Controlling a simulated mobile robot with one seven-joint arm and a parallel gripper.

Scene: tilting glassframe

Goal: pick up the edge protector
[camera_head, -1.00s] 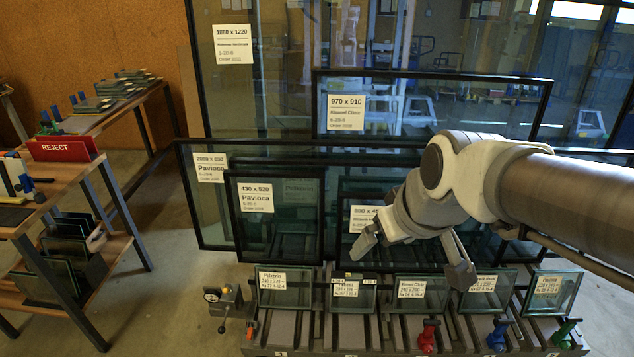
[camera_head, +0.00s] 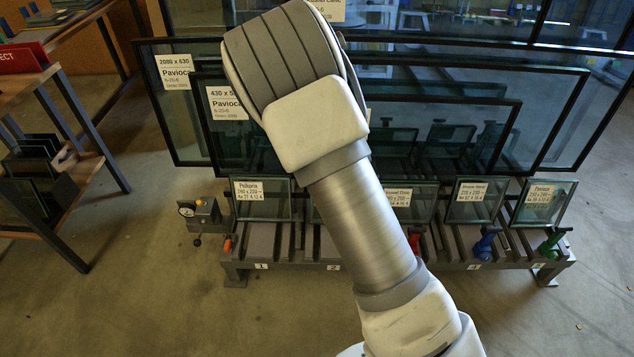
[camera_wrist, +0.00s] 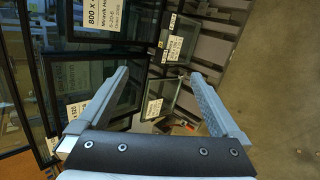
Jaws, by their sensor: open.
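In the wrist view a dark strip with small pale and yellowish marks (camera_wrist: 161,42) runs along the edge of a small labelled glass pane (camera_wrist: 175,46). It looks like the edge protector, though it is too small to be sure. My gripper (camera_wrist: 160,74) is open and empty. Its fingers are spread wide, and the strip appears beyond the tips, near the middle of the gap. In the head view my arm hides my gripper and the strip.
Small labelled panes, such as the leftmost (camera_head: 262,200), stand in a slotted grey rack (camera_head: 262,245). Large framed panes (camera_head: 180,120) stand close behind. A gauge device (camera_head: 199,213) is at the rack's left; blue (camera_head: 485,243) and green (camera_head: 551,243) clamps are at right. The front floor is clear.

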